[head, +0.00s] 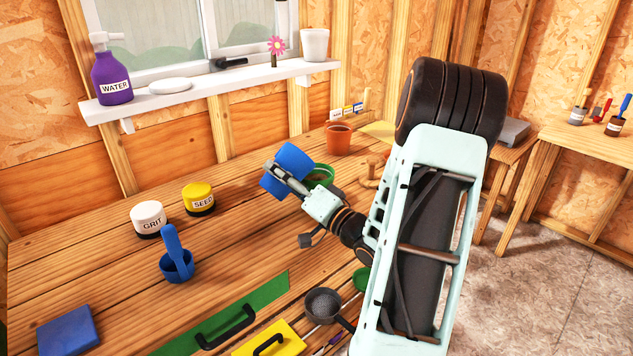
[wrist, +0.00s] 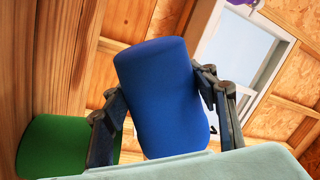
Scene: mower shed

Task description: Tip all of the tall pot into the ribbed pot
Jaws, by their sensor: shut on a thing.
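A blue cylindrical pot (head: 285,168), which looks like the tall pot, is held in my gripper (head: 283,178). It is off the bench and strongly tilted, its upper end leaning right in the head view. In the wrist view the blue pot (wrist: 165,98) sits between the two fingers of my gripper (wrist: 163,108), which are shut on its sides. A green pot (head: 321,172), probably the ribbed pot, stands on the bench just right of the blue pot, with some brownish stuff inside. Its green side also shows in the wrist view (wrist: 62,147). The blue pot's mouth and contents are hidden.
A terracotta pot (head: 338,139) stands behind the green pot. GRIT (head: 149,219) and SEED (head: 198,198) tubs and a blue scoop (head: 177,263) stand to the left. The left bench is mostly clear.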

